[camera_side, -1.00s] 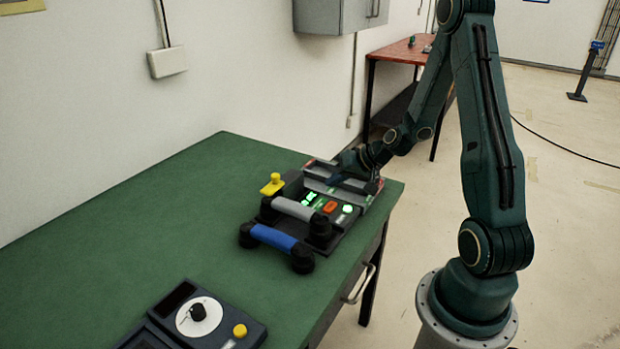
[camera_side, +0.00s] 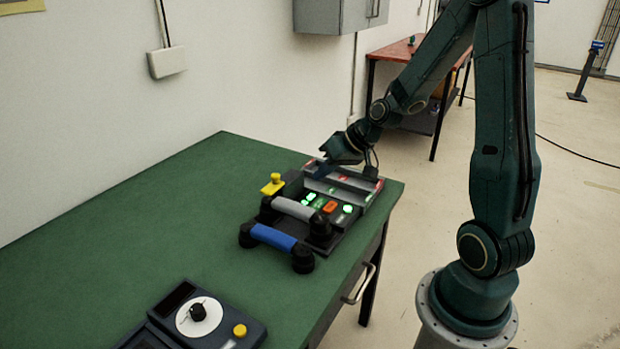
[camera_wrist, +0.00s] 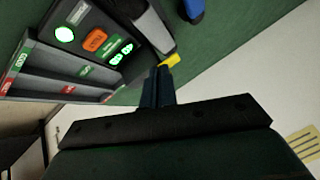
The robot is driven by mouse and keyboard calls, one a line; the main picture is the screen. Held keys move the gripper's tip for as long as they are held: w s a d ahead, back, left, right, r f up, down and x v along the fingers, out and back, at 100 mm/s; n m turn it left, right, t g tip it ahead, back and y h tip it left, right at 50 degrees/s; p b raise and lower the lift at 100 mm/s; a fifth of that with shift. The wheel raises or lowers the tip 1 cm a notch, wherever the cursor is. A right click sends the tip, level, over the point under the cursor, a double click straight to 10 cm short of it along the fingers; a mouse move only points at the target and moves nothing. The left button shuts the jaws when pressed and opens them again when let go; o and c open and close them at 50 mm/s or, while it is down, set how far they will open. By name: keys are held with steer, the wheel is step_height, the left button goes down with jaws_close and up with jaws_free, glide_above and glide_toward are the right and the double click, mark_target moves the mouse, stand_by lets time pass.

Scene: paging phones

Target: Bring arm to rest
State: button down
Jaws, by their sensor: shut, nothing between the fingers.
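The paging console (camera_side: 350,215) sits on the green table and has lit green buttons and an orange button. The console also shows at the upper left of the wrist view (camera_wrist: 75,64). A grey handset (camera_side: 293,208) and a blue handset (camera_side: 272,237) lie at its near end. I cannot tell the exact gap between fingertips and console.
The green table (camera_side: 170,220) has clear surface left of the console. A dark unit with a white dial (camera_side: 199,313) and a yellow button stands at the near edge. A wall (camera_side: 100,110) runs behind the table.

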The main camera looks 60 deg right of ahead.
steer(key=s+a+r+n+g, duration=0.1)
steer(key=s+a+r+n, duration=0.2)
steer(key=s+a+r, duration=0.75)
steer(key=s+r, duration=0.1)
steer(key=s, duration=0.2)
steer(key=s+a+r+n+h, duration=0.1)
steer(key=s+a+r, duration=0.2)
steer(key=s, duration=0.2)
steer(key=shift+s+g+h, duration=0.2)
steer(key=shift+g+h, duration=0.1)
steer(key=shift+g, duration=0.1)
